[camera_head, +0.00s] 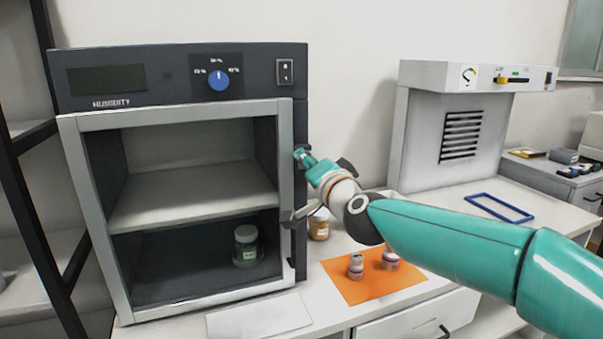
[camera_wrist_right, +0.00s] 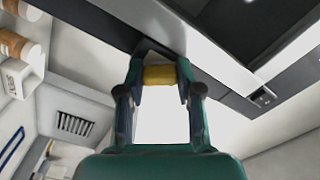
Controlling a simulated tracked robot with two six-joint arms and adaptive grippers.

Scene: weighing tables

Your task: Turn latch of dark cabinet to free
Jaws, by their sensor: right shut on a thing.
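The dark cabinet (camera_head: 180,75) stands at the left, with a blue knob (camera_head: 219,81) and a pale-framed front (camera_head: 90,200) that looks closed. My right gripper (camera_head: 301,155) is at the cabinet's right front edge, beside the frame. In the right wrist view, the fingers of my right gripper (camera_wrist_right: 161,68) are shut on a yellow latch piece (camera_wrist_right: 159,75) against the dark cabinet edge. In the head view the latch is hidden by the gripper. How far the latch is turned cannot be told. My left gripper is not in view.
A green-labelled jar (camera_head: 246,247) stands inside the cabinet. An orange jar (camera_head: 319,226) stands beside it. Small containers (camera_head: 356,266) stand on an orange mat (camera_head: 350,290). A white balance hood (camera_head: 470,75) and blue frame (camera_head: 498,207) are at right.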

